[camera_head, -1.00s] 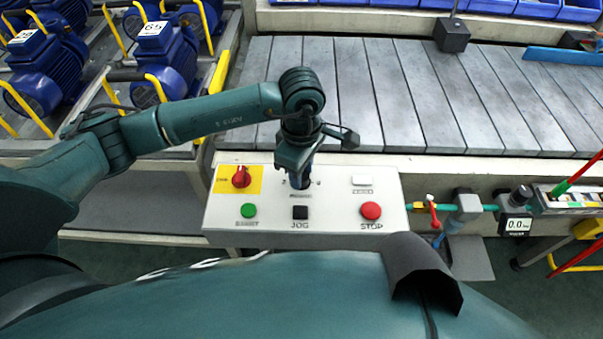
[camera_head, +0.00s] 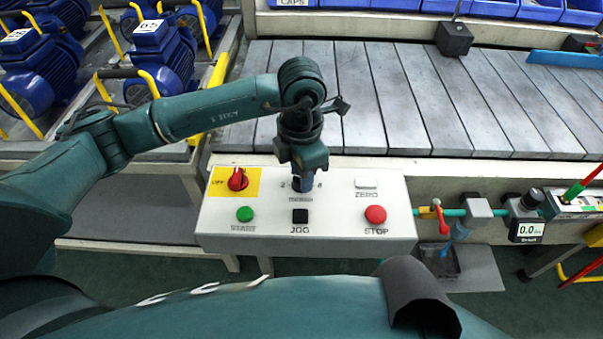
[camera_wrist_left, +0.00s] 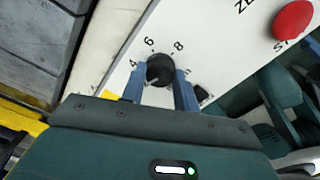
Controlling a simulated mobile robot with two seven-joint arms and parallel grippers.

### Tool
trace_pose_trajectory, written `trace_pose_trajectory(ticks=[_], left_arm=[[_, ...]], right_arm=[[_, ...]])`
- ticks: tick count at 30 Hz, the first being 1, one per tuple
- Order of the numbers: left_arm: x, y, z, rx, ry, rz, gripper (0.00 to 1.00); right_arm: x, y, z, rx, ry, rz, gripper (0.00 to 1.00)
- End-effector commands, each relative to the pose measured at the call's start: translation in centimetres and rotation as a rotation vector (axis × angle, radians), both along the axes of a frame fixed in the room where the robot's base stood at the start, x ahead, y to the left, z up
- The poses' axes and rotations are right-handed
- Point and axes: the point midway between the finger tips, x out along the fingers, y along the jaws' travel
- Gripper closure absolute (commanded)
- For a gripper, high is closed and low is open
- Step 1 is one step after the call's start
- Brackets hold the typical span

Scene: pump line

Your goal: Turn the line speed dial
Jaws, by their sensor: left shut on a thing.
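The line speed dial (camera_wrist_left: 160,71) is a black round knob on the white control panel (camera_wrist_left: 228,48), with the numbers 4, 6 and 8 showing around it in the left wrist view. My left gripper (camera_wrist_left: 160,82) has its two blue fingers on either side of the dial and is shut on it. In the head view my left gripper (camera_head: 303,182) points down at the upper middle of the panel (camera_head: 335,225) and hides most of the dial. My right gripper is not in view.
The panel also carries a red switch (camera_head: 238,179) on yellow, a green START button (camera_head: 245,214), a black JOG button (camera_head: 300,216), a red STOP button (camera_head: 375,215) and a white ZERO button (camera_head: 366,183). A slatted conveyor (camera_head: 400,95) lies behind.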

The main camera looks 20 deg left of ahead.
Motion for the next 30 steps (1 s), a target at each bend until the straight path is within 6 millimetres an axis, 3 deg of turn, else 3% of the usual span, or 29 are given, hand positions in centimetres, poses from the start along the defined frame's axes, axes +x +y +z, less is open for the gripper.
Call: trace_pose_trajectory(ticks=[13, 30], left_arm=[[0.0, 0.04, -0.02, 0.001, 0.001, 0.284, 0.93], [0.01, 0.03, 0.03, 0.001, 0.001, 0.35, 0.93]], right_arm=[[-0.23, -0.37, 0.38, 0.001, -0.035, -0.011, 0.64], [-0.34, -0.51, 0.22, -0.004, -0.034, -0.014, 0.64]])
